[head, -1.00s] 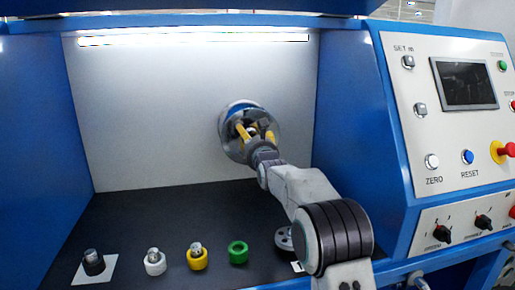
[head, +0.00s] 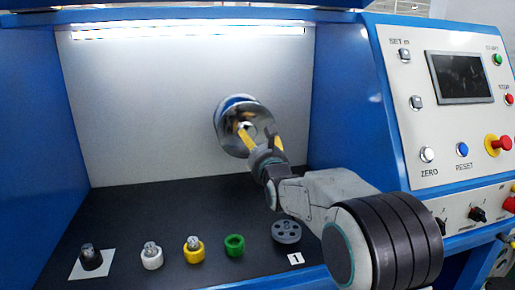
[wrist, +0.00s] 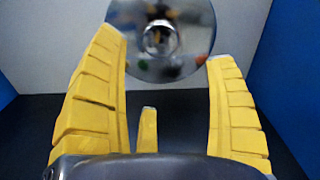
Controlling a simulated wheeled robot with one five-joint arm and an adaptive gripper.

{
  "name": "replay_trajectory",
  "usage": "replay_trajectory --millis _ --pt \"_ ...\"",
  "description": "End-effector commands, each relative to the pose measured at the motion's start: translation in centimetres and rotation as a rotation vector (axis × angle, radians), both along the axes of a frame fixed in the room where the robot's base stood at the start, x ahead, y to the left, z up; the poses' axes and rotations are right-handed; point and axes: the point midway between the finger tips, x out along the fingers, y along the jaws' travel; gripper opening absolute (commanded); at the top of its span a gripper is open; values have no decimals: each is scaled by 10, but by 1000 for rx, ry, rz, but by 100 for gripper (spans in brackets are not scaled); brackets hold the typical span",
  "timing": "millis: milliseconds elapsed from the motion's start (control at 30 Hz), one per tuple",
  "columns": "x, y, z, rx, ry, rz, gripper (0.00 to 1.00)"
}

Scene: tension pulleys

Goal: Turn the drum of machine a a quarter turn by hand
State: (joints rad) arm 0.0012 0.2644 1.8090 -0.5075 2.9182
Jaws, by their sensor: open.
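The drum (head: 232,118) is a shiny round metal piece with a blue rim behind it, on the pale back wall of the machine bay. In the wrist view the drum (wrist: 188,58) is a mirror-like disc with a round hub, at the top centre. My gripper (head: 262,138) has yellow fingers and is in front of the drum, at its lower right. In the wrist view my gripper (wrist: 166,62) is open, with fingers spread left and right and nothing between them. The fingertips overlap the disc's lower edge in the picture; I cannot tell whether they touch it.
On the black bench stand a black part on a white card (head: 91,258), a white part (head: 151,257), a yellow part (head: 194,250), a green ring (head: 234,246) and a grey pulley (head: 286,231). A control panel (head: 460,130) with buttons and a screen is at right. Blue side walls flank the bay.

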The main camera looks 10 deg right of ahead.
Motion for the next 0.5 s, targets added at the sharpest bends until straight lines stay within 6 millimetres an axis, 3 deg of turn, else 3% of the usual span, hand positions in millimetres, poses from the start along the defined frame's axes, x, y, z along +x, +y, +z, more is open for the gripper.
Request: replay_trajectory --millis 500 --pt "-7 0 0 0 1 0 79"
